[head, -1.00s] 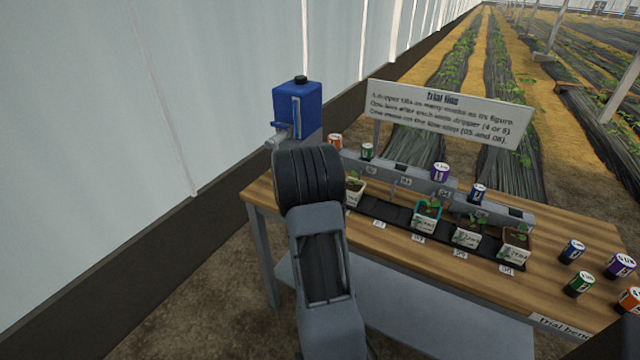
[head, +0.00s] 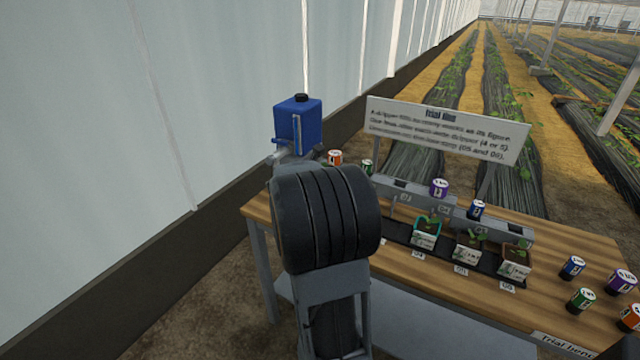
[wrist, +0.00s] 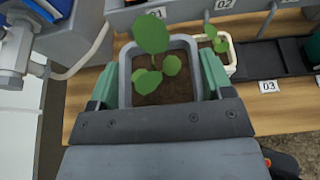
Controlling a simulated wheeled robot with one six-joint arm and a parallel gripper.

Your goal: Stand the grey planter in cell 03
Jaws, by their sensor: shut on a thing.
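The grey planter (wrist: 188,45), holding dark soil and a green seedling, is between the two green fingers of my gripper (wrist: 160,82) in the wrist view. My gripper is shut on it. It appears upright, over the left end of the bench; its height above the bench is unclear. Cell 03 (wrist: 268,57) is a bare stretch of dark tray behind its "03" label, to the right of the planter. In the head view my arm hides the gripper and grey planter.
A cream planter (wrist: 233,58) stands close right of the grey one, left of cell 03. Behind is a grey rail (head: 455,208) with cans. A blue tank (head: 298,125) stands at left.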

